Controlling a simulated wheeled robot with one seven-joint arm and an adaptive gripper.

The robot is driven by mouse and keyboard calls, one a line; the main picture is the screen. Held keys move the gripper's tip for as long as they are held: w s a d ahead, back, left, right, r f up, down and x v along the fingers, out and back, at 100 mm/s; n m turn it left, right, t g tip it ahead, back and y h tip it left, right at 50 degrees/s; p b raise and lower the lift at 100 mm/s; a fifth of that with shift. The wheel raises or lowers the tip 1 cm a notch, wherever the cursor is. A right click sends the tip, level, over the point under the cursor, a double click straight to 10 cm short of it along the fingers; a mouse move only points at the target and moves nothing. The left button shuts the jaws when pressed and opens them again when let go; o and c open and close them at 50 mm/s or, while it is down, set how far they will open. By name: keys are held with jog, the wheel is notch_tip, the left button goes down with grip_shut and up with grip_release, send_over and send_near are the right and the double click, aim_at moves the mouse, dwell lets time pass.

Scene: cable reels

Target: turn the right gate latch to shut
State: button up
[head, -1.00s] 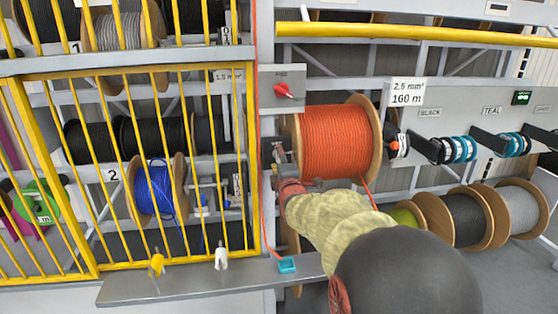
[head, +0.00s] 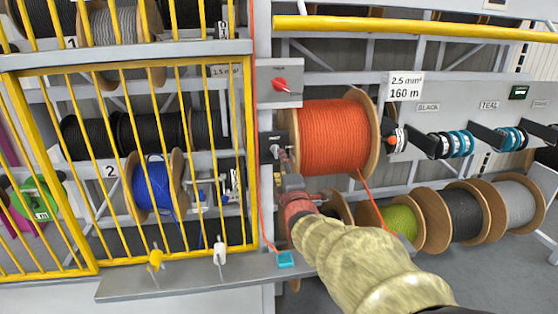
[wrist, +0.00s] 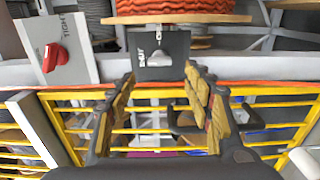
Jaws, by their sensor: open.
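The right gate latch (wrist: 160,58) is a small silver lever on a dark plate on the grey post right of the yellow gate. The plate (head: 269,145) shows in the head view; the lever's angle is too small to tell there. Contact with the lever cannot be told. In the head view my gripper (head: 283,165) is small, just below the plate.
A red knob (head: 279,85) on a grey plate sits above the latch. An orange cable reel (head: 335,138) is close on the right. The yellow barred gate (head: 130,165) is on the left. A ledge (head: 190,281) below carries yellow and white clips and a teal block (head: 285,259).

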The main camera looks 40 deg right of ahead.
jog(key=shift+v, duration=1.8)
